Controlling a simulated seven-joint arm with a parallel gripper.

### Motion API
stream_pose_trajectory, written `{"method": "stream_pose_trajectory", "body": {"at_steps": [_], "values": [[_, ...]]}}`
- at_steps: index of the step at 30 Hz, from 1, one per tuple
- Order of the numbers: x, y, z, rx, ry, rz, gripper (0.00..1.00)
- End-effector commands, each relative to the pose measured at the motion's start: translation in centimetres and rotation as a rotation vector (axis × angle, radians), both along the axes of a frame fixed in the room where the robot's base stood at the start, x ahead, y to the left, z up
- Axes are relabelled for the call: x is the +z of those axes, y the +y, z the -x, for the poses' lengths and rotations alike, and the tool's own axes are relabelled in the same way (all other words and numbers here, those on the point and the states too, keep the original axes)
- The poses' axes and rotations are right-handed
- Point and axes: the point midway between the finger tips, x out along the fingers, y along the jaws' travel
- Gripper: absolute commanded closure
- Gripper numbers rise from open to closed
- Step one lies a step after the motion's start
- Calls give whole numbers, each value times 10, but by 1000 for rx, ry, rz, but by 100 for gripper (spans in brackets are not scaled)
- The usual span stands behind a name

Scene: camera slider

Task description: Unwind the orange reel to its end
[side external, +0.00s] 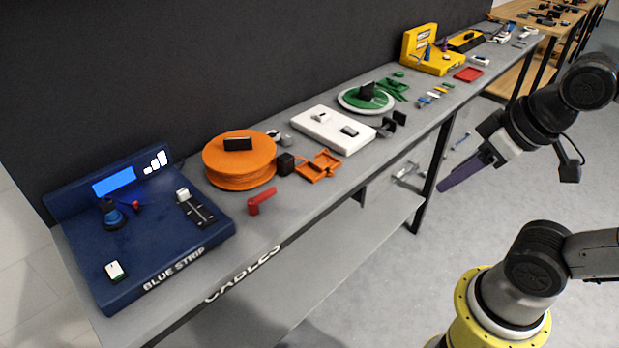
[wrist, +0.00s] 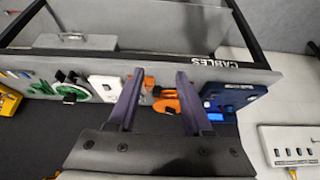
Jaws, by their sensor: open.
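The orange reel (side external: 240,168) is a thick round spool lying flat on the grey bench, with a black block (side external: 238,144) on its top face. In the wrist view the reel (wrist: 165,106) shows between my gripper's fingers, far beyond them. My gripper (side external: 442,188) is in front of the bench, over the floor, to the right of the reel and well apart from it. In the wrist view its two purple fingers (wrist: 156,75) stand apart with nothing between them. How much is wound on the reel cannot be told.
A blue console (side external: 150,232) marked BLUE STRIP stands left of the reel. A red handle (side external: 261,201), orange brackets (side external: 318,166), a white switch plate (side external: 333,130) and a green-and-white disc (side external: 366,98) lie nearby. Yellow units (side external: 430,55) are farther along. Space before the bench is clear.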

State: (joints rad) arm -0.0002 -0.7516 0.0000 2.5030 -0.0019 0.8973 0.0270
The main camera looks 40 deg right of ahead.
Motion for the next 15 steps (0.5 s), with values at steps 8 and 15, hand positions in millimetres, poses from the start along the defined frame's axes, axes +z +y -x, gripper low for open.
{"method": "stream_pose_trajectory", "body": {"at_steps": [8, 15], "values": [[36, 20, -21, -329, -49, -296, 50], [96, 50, -96, -735, 18, -711, 50]]}}
